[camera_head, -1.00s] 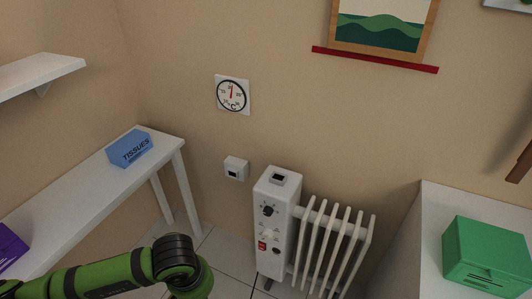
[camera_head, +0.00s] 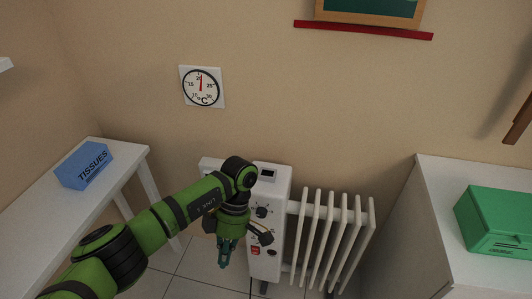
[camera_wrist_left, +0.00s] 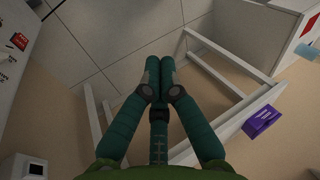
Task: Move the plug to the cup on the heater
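The white heater (camera_head: 280,190) stands against the back wall, with a dark knob (camera_head: 262,212) and a red switch (camera_head: 255,250) on its front panel. A dark round spot (camera_head: 271,252) beside the switch may be the cup; I cannot tell. I cannot make out the plug. My left gripper (camera_head: 224,262) points down in front of the heater's left side, and its arm hides part of the panel. In the left wrist view its teal fingers (camera_wrist_left: 160,66) meet at the tips, with nothing seen between them. My right gripper is not in view.
A white wall box (camera_head: 209,164) is partly hidden behind my left arm. A blue tissue box (camera_head: 84,165) is on the left table (camera_head: 125,160). A green case (camera_head: 495,220) is on the right cabinet (camera_head: 430,185). Tiled floor is free around the left gripper.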

